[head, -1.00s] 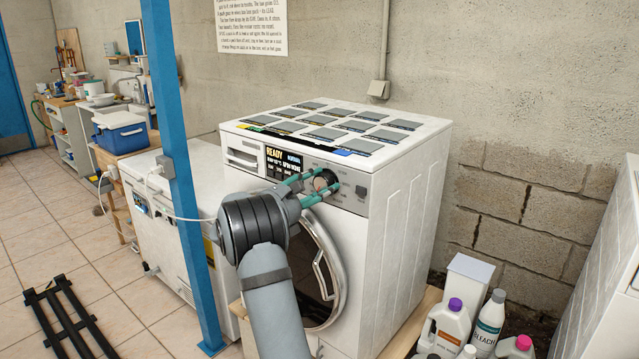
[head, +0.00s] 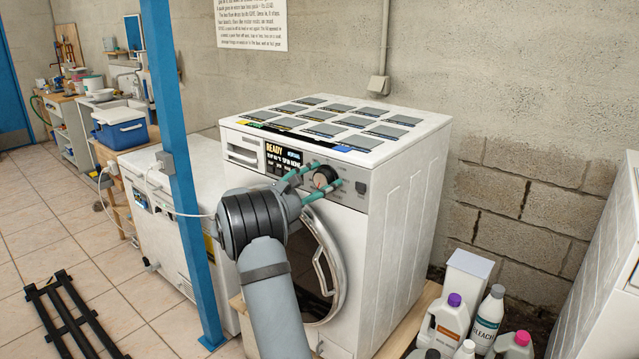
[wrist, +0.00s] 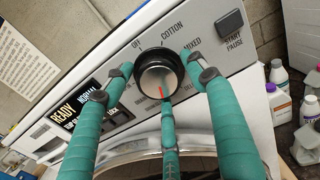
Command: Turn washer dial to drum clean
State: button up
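The washer dial (wrist: 160,76) is a dark round knob with a silver face on the front panel of the white washer (head: 405,215). It also shows in the head view (head: 325,177). Its red mark points toward the bottom of the wrist view; the label there is hidden or too small to read. OFF, COTTON and MIXED are legible around the upper side. My gripper (wrist: 158,72) has teal fingers spread around the dial, with one at each side and a third below it. Small gaps show at the sides, so it looks open.
The lit display (wrist: 85,118) reads READY and NORMAL. The START PAUSE button (wrist: 230,22) sits right of the dial. A blue post (head: 182,170) stands left of my arm. Bottles (head: 488,318) stand at the washer's right. The round door (head: 325,265) is below the panel.

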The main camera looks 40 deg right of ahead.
jog(key=shift+o, duration=0.4)
jog(key=shift+a, duration=0.2)
jog(key=v, duration=1.1)
jog(key=shift+a, duration=0.3)
jog(key=shift+s+d, duration=0.1)
jog(key=shift+d, duration=0.05)
jog(key=x, duration=1.1)
jog(key=shift+d, duration=0.4)
jog(key=shift+a, duration=0.1)
